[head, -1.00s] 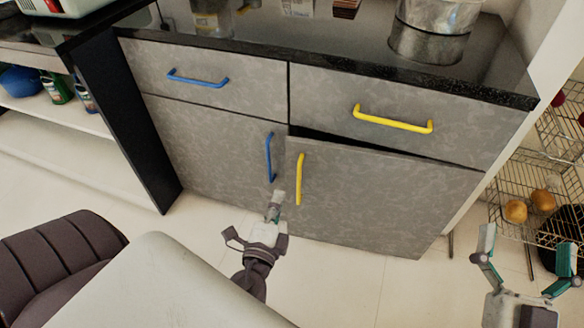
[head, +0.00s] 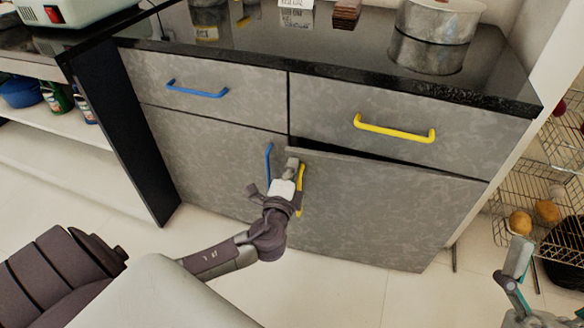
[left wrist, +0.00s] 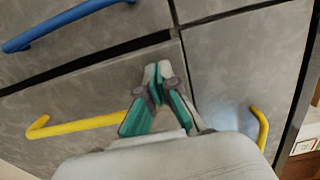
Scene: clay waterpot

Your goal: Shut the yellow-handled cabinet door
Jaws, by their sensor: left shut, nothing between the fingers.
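The grey cabinet door (head: 375,205) with the upright yellow handle (head: 300,190) stands slightly ajar, with a dark gap along its top edge. My left gripper (head: 291,166) is shut and empty, in front of the door's upper left corner beside the handle, partly covering it. In the left wrist view, the shut fingertips (left wrist: 157,72) lie over the door face (left wrist: 90,95) near its edge, with the yellow handle (left wrist: 75,125) to their left. I cannot tell whether they touch the door. My right gripper (head: 545,280) is at the lower right, partly cut off, its fingers apart.
A blue-handled door (head: 215,165) is left of the yellow-handled one. Two drawers with a blue handle (head: 197,90) and a yellow handle (head: 394,130) are above. A metal pot (head: 432,40) stands on the black counter. A wire rack (head: 530,190) is at the right.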

